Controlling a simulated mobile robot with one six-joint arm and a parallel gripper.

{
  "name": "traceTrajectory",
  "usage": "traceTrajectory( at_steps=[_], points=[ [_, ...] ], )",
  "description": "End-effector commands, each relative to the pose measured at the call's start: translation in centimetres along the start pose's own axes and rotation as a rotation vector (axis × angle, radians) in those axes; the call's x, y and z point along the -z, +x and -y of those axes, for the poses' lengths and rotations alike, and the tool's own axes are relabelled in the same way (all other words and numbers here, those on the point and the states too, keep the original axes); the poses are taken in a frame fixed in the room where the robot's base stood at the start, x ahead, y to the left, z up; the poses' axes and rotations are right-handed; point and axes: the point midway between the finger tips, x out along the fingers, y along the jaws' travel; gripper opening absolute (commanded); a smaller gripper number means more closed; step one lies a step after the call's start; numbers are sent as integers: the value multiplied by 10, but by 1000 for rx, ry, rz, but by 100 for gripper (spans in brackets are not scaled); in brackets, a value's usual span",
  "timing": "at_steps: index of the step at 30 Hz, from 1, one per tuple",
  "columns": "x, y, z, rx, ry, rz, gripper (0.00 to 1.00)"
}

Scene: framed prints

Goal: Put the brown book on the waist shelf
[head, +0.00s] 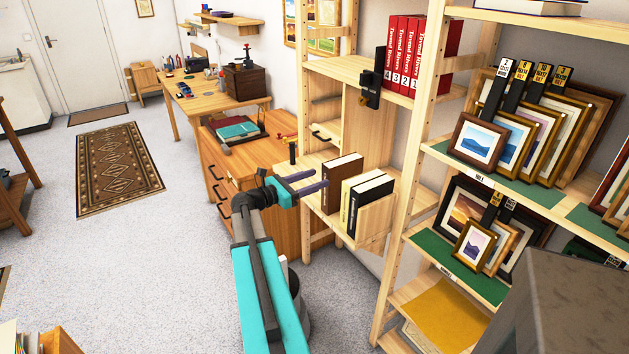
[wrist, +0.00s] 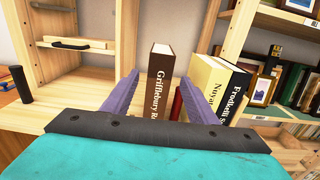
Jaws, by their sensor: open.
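The brown book (head: 342,182) stands upright on the light wooden waist-height shelf (head: 318,216), its spine facing my gripper. My gripper (head: 318,181) is open and empty, with its purple fingers pointing at the book. In the wrist view the brown book (wrist: 160,85) shows between the two fingers of my gripper (wrist: 160,77), its spine lettering running downwards. The fingertips are close to the spine; I cannot tell whether they touch it. The lower end of the spine is hidden behind the gripper's dark bar in the wrist view.
Red volumes (head: 410,55) and a dark bookend (head: 373,80) are on the shelf above. Framed prints (head: 520,140) fill the right rack. Shelf posts stand nearby.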

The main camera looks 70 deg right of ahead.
Motion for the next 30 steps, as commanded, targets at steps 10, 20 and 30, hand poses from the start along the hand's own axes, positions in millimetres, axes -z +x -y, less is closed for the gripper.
traceTrajectory(
  at_steps=[10,20,30],
  points=[
    [0,0,0,0,0,0,53],
    [27,-20,-3,-21,35,-55,53],
    [174,-140,2,-65,221,-380,53]
  ],
)
